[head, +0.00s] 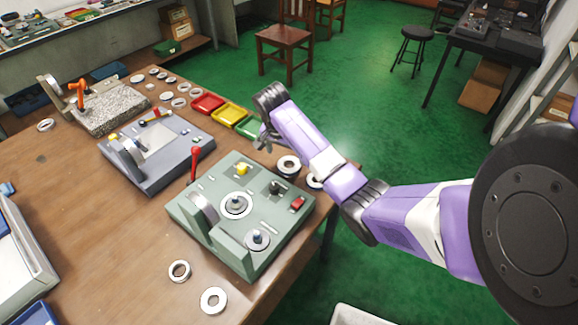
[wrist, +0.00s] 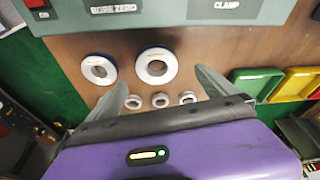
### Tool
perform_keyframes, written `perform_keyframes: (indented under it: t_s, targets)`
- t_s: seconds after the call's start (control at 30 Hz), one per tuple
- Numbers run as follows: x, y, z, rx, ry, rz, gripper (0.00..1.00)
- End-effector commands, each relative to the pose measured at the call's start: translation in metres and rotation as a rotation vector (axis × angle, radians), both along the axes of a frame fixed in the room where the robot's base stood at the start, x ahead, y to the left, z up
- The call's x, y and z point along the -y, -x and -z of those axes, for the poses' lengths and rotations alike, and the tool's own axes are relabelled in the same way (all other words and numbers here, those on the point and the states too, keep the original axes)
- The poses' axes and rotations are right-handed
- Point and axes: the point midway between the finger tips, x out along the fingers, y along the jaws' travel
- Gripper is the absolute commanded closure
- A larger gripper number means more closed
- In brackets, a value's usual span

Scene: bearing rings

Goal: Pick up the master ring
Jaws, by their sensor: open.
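Two thick pale rings with dark blue outer edges lie side by side on the wooden table. The right one in the wrist view (wrist: 156,77) has small dark marking on its face; the left one (wrist: 98,82) lies beside it. In the head view they are the nearer-to-gripper ring (head: 288,174) and a ring (head: 313,185) partly hidden by my arm. I cannot read which is the master ring. My gripper (head: 266,141) is open and empty above the table edge; in the wrist view its fingers (wrist: 160,84) stand apart, either side of the right ring's line.
A green gauge fixture (head: 225,238) stands beside the rings. Green, yellow (head: 229,115) and red trays line the table edge. Loose rings (head: 214,300) lie at the front.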

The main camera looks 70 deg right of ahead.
Motion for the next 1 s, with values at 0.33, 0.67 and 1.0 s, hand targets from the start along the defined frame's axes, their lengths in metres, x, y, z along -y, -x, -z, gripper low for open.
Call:
perform_keyframes:
  t_s: [0.33, 0.67, 1.0]
  targets:
    - [0.011, 0.008, 0.041, -0.001, 0.000, -0.001, 0.03]
    - [0.014, 0.007, 0.056, 0.002, 0.000, -0.004, 0.03]
    - [0.014, 0.007, 0.056, 0.002, 0.000, -0.004, 0.56]
